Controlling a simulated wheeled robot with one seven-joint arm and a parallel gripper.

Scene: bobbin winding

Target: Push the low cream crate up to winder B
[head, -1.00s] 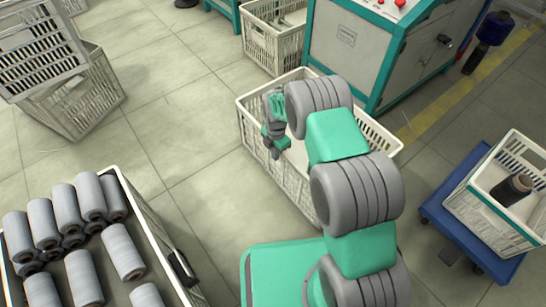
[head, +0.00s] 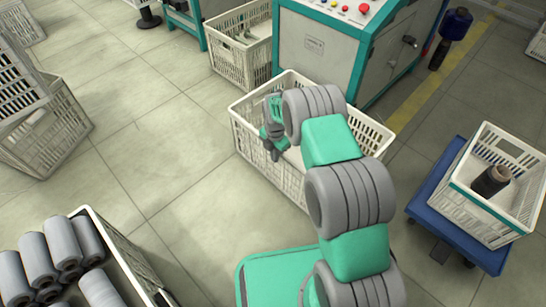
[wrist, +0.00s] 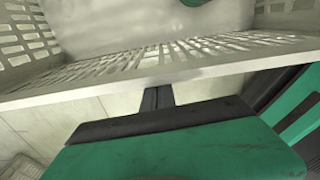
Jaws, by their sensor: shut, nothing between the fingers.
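The low cream crate (head: 243,145) stands on the floor in front of a grey and teal machine (head: 315,75). Its far side overlaps the machine's foot in the picture, so I cannot tell whether they touch. No readable label confirms the machine as winder B. My gripper (head: 272,152) is shut and empty, pointing down at the crate's near-side wall. In the wrist view my gripper (wrist: 157,98) is right at the crate's rim (wrist: 190,74), with the slatted interior beyond. Its fingertips are hidden below the rim, and contact is unclear. My arm covers the crate's near right part.
Another cream crate (head: 225,60) stands left of the machine. A blue trolley (head: 425,205) carrying a crate with a dark bobbin (head: 491,180) is at right. A bin of grey bobbins (head: 122,250) is at lower left, stacked crates (head: 60,135) at far left.

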